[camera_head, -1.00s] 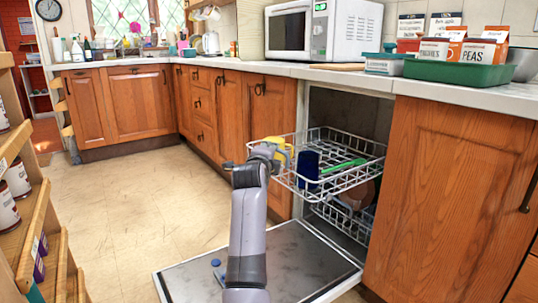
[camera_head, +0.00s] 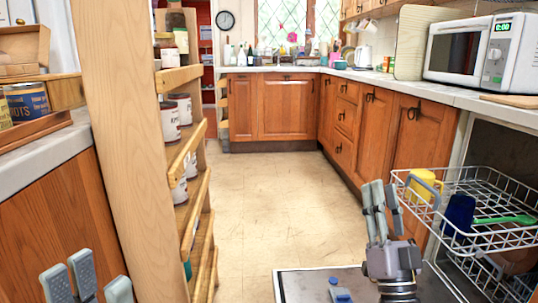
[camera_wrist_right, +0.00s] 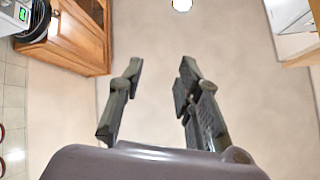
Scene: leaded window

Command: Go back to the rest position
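My right gripper (camera_head: 381,208) points upward in the head view, in front of the rack at the lower right. The right wrist view shows its fingers (camera_wrist_right: 155,95) spread apart with nothing between them. My left gripper (camera_head: 88,280) shows at the lower left edge, its grey fingertips apart and empty, in front of the wooden cabinet. Its lower part is out of the picture.
A pulled-out dishwasher rack (camera_head: 480,240) holds a yellow mug (camera_head: 426,183), a blue cup (camera_head: 458,214) and a green utensil (camera_head: 505,220). The open dishwasher door (camera_head: 305,287) lies low. A wooden shelf with cans (camera_head: 170,122) stands left of centre. The floor (camera_head: 265,190) between is clear.

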